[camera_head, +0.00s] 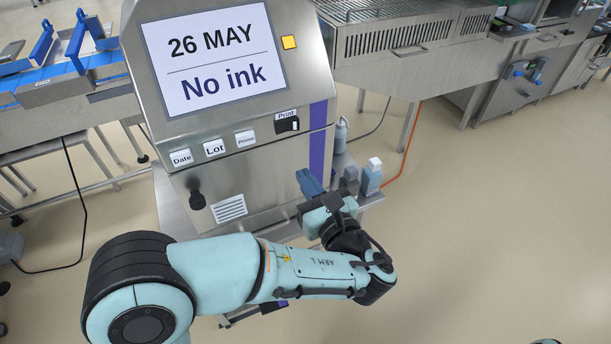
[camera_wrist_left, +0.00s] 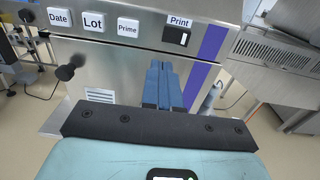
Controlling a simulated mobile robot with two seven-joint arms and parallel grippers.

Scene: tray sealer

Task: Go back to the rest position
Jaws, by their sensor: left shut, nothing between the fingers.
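My left gripper (camera_head: 309,184) is in front of the lower right part of the steel printer cabinet (camera_head: 250,155). Its blue fingers are together with nothing between them, and they also show in the left wrist view (camera_wrist_left: 162,85). They point at the cabinet front, below the Print switch (camera_head: 287,124), which is labelled in the left wrist view too. I cannot tell if the fingertips touch the cabinet. The screen (camera_head: 215,55) reads "26 MAY" and "No ink". My right gripper is not in view.
Date (camera_head: 181,158), Lot (camera_head: 214,148) and Prime (camera_head: 245,139) buttons and a black knob (camera_head: 197,200) are on the cabinet front. A bottle (camera_head: 371,177) stands on a side shelf right of my gripper. A conveyor (camera_head: 65,85) is at left. The floor at right is clear.

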